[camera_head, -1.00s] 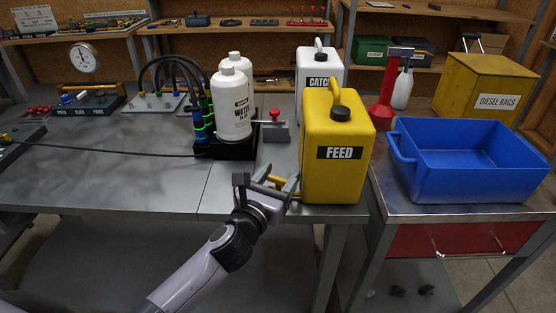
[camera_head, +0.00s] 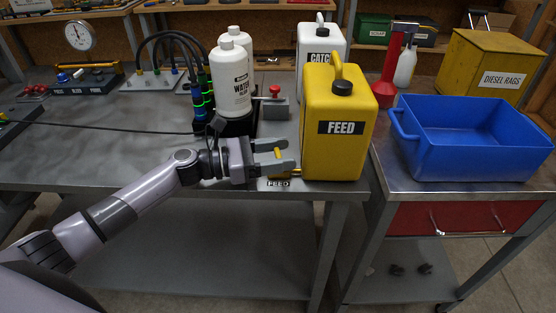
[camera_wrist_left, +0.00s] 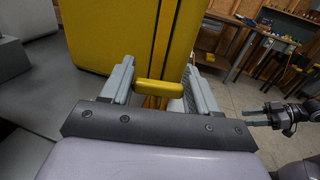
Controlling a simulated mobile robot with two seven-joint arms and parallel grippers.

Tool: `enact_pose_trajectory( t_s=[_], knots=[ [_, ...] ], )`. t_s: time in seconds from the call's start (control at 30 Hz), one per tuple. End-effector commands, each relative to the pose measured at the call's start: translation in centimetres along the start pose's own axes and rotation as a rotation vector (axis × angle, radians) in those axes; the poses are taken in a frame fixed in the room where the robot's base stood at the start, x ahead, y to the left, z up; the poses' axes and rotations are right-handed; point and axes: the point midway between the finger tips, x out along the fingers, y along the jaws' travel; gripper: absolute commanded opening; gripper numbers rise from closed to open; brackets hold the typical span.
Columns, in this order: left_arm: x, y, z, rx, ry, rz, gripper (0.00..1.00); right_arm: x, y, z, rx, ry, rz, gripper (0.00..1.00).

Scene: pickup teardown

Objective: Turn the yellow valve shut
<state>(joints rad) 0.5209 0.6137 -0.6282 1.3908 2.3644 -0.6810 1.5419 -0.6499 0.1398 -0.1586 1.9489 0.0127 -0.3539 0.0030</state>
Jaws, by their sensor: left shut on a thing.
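The yellow valve handle (camera_head: 278,153) sits at the foot of the yellow FEED can (camera_head: 325,150), on its left side. My left gripper (camera_head: 283,156) comes in level from the left, its two grey fingers on either side of the handle and shut on it. In the left wrist view the yellow handle (camera_wrist_left: 157,88) lies crosswise between the fingers, with the can close beyond. The valve body below it is mostly hidden. My right gripper (camera_wrist_left: 262,117) shows at the right of the left wrist view, its fingers apart and empty.
A white WATER bottle (camera_head: 235,85) and black hoses stand behind the left gripper. A white CATCH can (camera_head: 318,45) is behind the FEED can. A blue bin (camera_head: 470,160) is on the cart at right. The table's left front (camera_head: 60,165) is mostly clear.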

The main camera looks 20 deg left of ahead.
Motion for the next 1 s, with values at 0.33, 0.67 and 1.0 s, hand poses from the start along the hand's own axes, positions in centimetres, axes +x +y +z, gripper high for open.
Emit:
enact_pose_trajectory(
  t_s=[0.33,0.67,1.0],
  knots=[
    [0.2,0.1,-0.1,0.004,-0.006,-0.187,0.3,2.0,0.0,2.7,0.0,-0.001,0.0,0.43],
    [0.1,0.0,0.2,0.002,-0.005,-0.244,0.3,2.3,0.0,3.1,0.0,0.0,-0.001,0.43],
    [0.1,0.0,0.3,0.002,-0.004,-0.246,0.3,2.3,-0.1,3.1,0.0,0.0,-0.001,0.43]
  ],
)
